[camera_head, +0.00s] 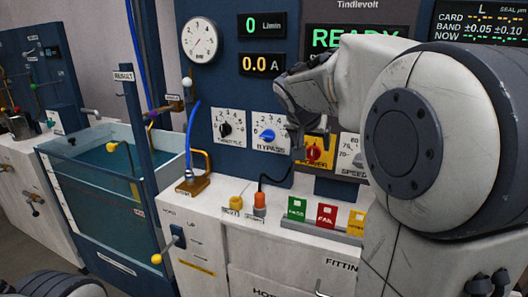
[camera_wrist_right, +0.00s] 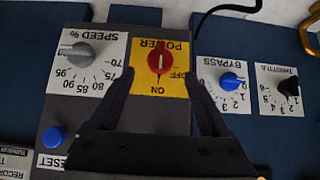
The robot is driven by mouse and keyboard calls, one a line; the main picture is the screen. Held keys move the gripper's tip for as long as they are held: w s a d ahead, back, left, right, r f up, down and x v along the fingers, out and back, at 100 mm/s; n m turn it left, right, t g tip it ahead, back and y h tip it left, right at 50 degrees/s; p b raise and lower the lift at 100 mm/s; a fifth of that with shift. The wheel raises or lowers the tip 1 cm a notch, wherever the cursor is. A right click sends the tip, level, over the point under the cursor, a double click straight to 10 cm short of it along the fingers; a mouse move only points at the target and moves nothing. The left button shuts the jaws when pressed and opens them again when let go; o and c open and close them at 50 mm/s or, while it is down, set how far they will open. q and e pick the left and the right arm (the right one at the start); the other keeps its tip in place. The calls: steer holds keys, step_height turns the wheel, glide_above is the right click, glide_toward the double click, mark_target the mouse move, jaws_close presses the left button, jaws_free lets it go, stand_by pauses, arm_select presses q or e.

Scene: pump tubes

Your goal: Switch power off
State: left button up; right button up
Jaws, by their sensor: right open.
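Whether the fingertips touch the panel cannot be told. My left gripper is not in view.
A speed dial (camera_wrist_right: 78,52) and a blue reset button (camera_wrist_right: 54,137) flank one side of the switch. The blue bypass knob (camera_wrist_right: 232,80) and throttle knob (camera_wrist_right: 289,86) are on the other. A lit READY display (camera_head: 350,38) is above.

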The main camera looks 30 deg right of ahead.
mark_target(312, 149)
steer(key=x, duration=0.6)
steer(key=shift+a, duration=0.1)
jaws_close()
